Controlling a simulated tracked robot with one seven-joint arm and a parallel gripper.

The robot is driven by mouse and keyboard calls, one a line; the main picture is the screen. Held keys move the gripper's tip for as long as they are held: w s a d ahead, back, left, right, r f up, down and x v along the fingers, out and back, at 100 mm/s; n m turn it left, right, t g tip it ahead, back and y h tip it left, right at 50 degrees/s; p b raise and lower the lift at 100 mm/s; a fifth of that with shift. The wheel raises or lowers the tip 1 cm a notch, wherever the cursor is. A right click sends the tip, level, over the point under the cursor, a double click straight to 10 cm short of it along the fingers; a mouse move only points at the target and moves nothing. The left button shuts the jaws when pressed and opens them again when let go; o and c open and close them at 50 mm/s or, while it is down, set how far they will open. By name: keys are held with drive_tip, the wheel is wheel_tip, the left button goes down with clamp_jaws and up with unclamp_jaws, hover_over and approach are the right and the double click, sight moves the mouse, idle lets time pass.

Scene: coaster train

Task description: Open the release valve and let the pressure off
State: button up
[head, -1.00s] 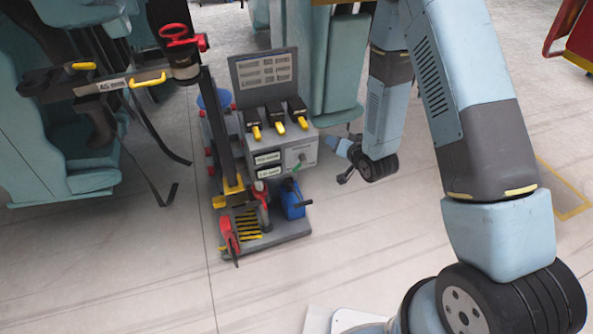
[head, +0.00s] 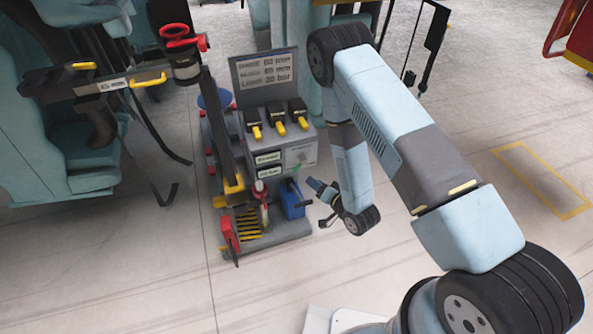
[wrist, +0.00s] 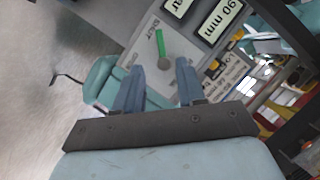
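The release valve (wrist: 158,44) shows in the wrist view as a green lever on a round grey pivot. It sits on a light panel marked SHUT, and the lever points up in the picture, near that word. In the head view, the valve (head: 297,167) is small on the right part of the grey cart's front. My gripper (wrist: 160,68) is open and empty, its two blue fingers on either side of the pivot in the picture. I cannot tell whether they touch it. In the head view, my gripper (head: 319,198) is just right of the cart.
The grey cart (head: 283,242) carries yellow-tipped black handles (head: 277,117), a display board (head: 266,75), a blue can (head: 291,198) and a red tool (head: 229,235). Teal train seats (head: 85,160) stand left.

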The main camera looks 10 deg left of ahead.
sight(297, 169)
drive_tip(key=x, duration=1.1)
drive_tip(key=shift+a, duration=0.1)
clamp_jaws()
